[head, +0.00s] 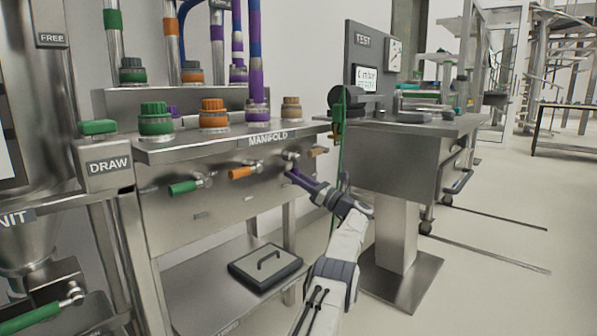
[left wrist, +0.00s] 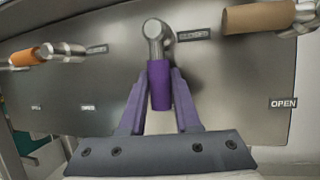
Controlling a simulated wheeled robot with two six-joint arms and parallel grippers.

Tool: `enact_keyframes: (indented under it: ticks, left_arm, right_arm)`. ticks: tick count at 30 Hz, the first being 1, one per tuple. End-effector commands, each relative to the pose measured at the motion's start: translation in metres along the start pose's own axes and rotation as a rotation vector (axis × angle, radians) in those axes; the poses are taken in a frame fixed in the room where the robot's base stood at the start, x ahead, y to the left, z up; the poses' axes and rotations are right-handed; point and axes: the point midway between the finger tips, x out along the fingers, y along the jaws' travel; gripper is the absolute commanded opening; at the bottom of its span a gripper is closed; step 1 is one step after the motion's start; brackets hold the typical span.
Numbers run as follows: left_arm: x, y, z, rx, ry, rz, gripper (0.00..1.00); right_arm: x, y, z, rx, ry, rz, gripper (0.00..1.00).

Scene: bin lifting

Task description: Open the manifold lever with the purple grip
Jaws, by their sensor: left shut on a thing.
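The steel manifold (head: 225,185) stands in the middle of the head view, with a row of levers on its front. The purple-grip lever shows large in the left wrist view. Its metal pivot (left wrist: 156,32) is at the top and its purple grip (left wrist: 159,82) hangs down from it. My left gripper (left wrist: 159,96) has its two fingers closed on either side of this grip. In the head view, my left gripper (head: 298,179) reaches the manifold front from the lower right and partly hides the grip. My right gripper is not in view.
The orange lever (head: 242,172) and green lever (head: 184,187) sit to the left; a tan lever (head: 318,151) is close on the right. An OPEN label (left wrist: 283,103) shows at right in the wrist view. A test stand (head: 405,165) stands right of my arm.

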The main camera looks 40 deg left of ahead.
Motion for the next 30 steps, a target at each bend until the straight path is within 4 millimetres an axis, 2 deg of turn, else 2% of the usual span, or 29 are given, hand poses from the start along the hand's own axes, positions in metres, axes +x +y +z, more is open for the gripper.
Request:
enact_keyframes:
  ticks: [5,19,20,21,22,30]
  left_arm:
    - [0.0039,0.0014,0.0015,-0.019,0.001,0.007,0.0]
    - [0.0057,0.0019,0.0019,-0.027,0.001,0.009,0.0]
    - [0.0057,0.0019,0.002,-0.027,0.001,0.009,0.35]
    - [0.0056,0.0018,0.0021,-0.027,0.001,0.008,0.5]
    - [0.0052,0.0017,0.0021,-0.027,0.001,0.008,0.61]
    - [0.0008,0.0004,0.0017,-0.025,0.002,0.006,0.61]
  right_arm:
    - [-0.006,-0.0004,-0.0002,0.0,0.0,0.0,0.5]
    - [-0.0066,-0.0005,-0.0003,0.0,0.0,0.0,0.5]
    - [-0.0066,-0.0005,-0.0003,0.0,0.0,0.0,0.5]
    - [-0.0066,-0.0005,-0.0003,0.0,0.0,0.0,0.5]
    - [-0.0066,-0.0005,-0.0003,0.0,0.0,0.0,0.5]
    - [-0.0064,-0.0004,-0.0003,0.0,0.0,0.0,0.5]
